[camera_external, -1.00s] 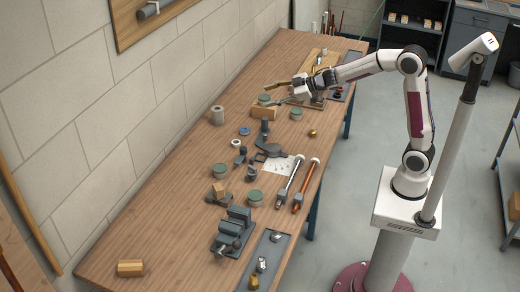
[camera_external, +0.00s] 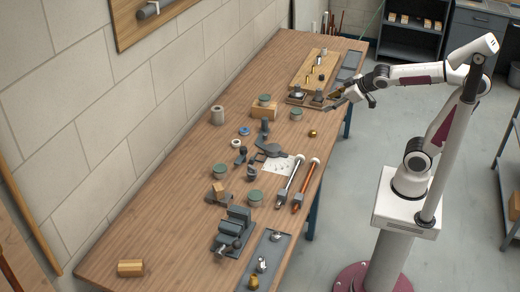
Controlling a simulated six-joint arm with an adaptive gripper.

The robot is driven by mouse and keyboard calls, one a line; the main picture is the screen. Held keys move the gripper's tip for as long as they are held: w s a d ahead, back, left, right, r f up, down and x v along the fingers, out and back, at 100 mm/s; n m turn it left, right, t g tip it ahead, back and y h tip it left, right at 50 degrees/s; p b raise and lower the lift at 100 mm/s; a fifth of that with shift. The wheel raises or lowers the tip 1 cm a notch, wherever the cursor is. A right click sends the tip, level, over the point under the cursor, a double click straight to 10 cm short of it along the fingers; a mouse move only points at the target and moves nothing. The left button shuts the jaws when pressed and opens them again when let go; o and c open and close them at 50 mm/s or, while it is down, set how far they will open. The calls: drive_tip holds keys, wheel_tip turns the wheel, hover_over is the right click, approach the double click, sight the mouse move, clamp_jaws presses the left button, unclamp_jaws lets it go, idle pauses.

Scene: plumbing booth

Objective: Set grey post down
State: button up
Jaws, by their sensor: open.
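My gripper (camera_external: 333,98) is open and appears empty, over the right edge of the bench's far part, with its fingers pointing left. A wooden board (camera_external: 302,77) lies just beyond it and bears several small upright pieces. One of these is a small dark grey upright piece (camera_external: 321,77), apart from the fingers; it may be the grey post, but it is too small to be sure. Two dark square bases with fittings stand at the board's near edge, and the gripper partly overlaps the right one in the picture.
A vise (camera_external: 233,230) and two long tools (camera_external: 307,186) are closer. The bench's left strip by the wall is mostly clear.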

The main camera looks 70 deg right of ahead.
drive_tip(key=s+a+f+g+y, duration=0.1)
drive_tip(key=s+a+f, duration=0.2)
drive_tip(key=s, duration=0.5)
drive_tip(key=s+a+f+g+y, duration=0.1)
drive_tip(key=s+a+f+g, duration=0.1)
drive_tip(key=s, duration=0.6)
drive_tip(key=shift+s+a+f+m+y, duration=0.35)
drive_tip(key=shift+a+f, duration=0.25)
drive_tip(key=shift+a, duration=0.4)
